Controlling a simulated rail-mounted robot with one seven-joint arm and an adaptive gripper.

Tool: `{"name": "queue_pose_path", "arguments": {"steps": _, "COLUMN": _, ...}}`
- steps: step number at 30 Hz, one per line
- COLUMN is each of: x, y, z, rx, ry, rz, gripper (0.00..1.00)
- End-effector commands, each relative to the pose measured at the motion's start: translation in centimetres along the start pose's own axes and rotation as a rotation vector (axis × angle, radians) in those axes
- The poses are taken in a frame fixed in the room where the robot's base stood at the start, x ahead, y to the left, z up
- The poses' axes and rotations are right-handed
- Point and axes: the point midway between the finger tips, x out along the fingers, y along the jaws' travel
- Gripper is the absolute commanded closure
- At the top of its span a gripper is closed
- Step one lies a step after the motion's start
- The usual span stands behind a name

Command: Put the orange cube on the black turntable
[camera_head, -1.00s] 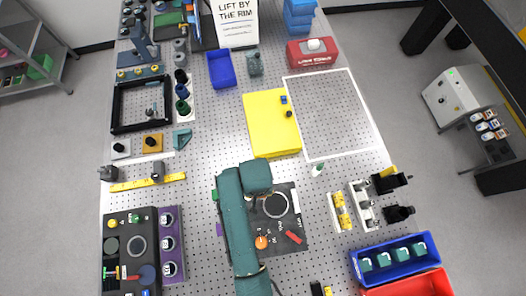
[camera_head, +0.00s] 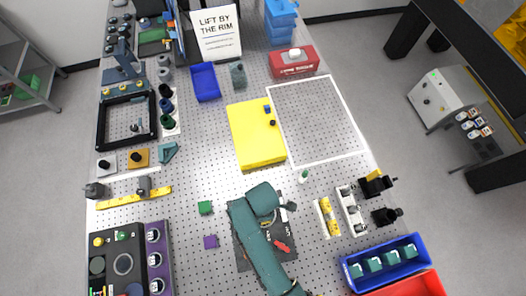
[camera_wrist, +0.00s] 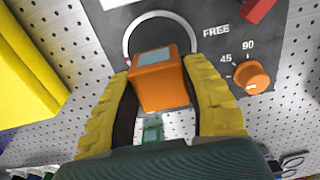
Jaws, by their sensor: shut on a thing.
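The orange cube (camera_wrist: 158,78), with a pale grey-blue patch on one face, is between the yellow fingers of my gripper (camera_wrist: 160,72) in the wrist view. The fingers are shut on its sides. The black turntable (camera_wrist: 160,27) shows beyond the cube as a dark disc inside a pale ring on a dark panel. The cube overlaps the ring's near part in this view; I cannot tell the height between them.
The panel carries an orange knob (camera_wrist: 251,77) beside angle marks and a red bar (camera_head: 282,247). A green block (camera_head: 205,207) and a purple block (camera_head: 210,241) lie left of my arm. A yellow plate (camera_head: 257,136) lies behind. Optical mounts (camera_head: 350,208) stand to the right.

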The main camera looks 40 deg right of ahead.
Motion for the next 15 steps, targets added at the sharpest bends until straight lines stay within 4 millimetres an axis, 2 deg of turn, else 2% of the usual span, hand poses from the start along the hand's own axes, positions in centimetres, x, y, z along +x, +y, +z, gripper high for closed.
{"name": "queue_pose_path", "arguments": {"steps": 7, "x": 3.8, "y": 0.1, "z": 0.0, "rx": 0.001, "ry": 0.000, "rz": 0.001, "gripper": 0.94}}
{"name": "queue_pose_path", "arguments": {"steps": 15, "x": 4.1, "y": 0.1, "z": 0.0, "rx": 0.001, "ry": 0.001, "rz": 0.003, "gripper": 0.94}}
